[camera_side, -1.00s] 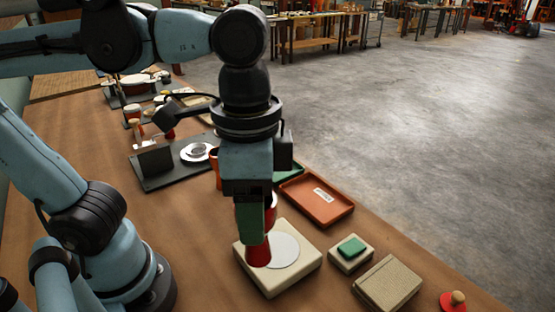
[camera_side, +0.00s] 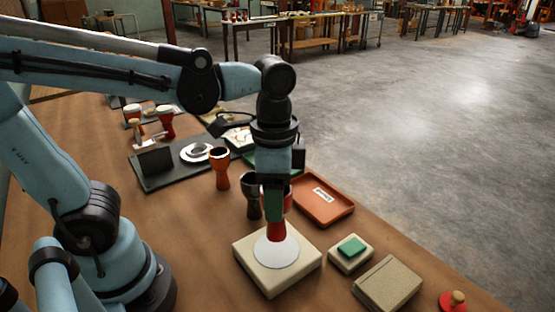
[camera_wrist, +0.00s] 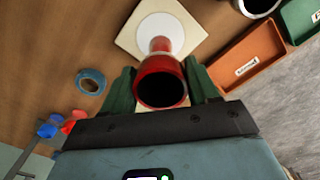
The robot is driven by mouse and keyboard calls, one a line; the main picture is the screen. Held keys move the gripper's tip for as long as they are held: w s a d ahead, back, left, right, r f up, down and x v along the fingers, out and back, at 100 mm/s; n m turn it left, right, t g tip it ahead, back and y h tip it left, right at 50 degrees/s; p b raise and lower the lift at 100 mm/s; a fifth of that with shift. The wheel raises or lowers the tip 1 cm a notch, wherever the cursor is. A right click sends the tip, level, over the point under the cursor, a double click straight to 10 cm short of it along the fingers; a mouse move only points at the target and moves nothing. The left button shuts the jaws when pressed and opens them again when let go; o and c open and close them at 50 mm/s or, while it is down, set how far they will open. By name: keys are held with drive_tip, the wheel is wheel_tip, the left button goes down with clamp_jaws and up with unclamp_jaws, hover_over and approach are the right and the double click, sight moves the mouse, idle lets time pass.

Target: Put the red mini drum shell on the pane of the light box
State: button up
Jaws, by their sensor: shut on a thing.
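The red mini drum shell (camera_side: 277,231) is upright between the green fingers of my gripper (camera_side: 274,205), which is shut on it. In the wrist view the shell (camera_wrist: 160,72) shows its dark open mouth toward the camera, with a green finger on each side of my gripper (camera_wrist: 162,88). The light box (camera_side: 275,285) is a cream square block with a round white pane (camera_side: 279,256). The shell's narrow foot is over the far part of the pane; I cannot tell whether it touches. The pane also shows in the wrist view (camera_wrist: 158,25).
A dark goblet shell (camera_side: 251,195) stands just behind my gripper, and an orange one (camera_side: 220,168) farther left. An orange tray (camera_side: 322,203), a small box with a green pad (camera_side: 351,247) and a beige box (camera_side: 388,283) lie to the right. Blue tape (camera_wrist: 90,82) lies on the table.

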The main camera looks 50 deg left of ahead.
drive_tip(key=shift+f, duration=1.95)
drive_tip(key=o, duration=1.1)
drive_tip(key=shift+f, duration=0.15)
drive_tip(key=shift+c, duration=0.2)
wheel_tip(320, 180, up, 12)
drive_tip(key=shift+r, duration=0.2)
drive_tip(key=shift+f, duration=0.1)
drive_tip(key=shift+f, duration=6.05)
drive_tip(key=shift+r, duration=0.1)
